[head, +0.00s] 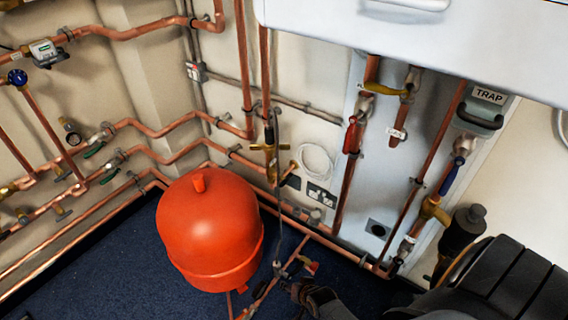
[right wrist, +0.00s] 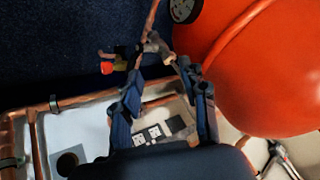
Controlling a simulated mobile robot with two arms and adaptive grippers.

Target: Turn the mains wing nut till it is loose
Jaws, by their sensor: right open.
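A hose (head: 279,215) runs down to this fitting from a brass winged fitting (head: 265,147). The mains wing nut cannot be told apart clearly at the low fitting. My left gripper is out of view.
A large red vessel (head: 210,230) stands left of the right gripper and is close in the wrist view (right wrist: 255,70). Copper pipes run along the wall and floor. Blue floor (head: 90,265) is open at left.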

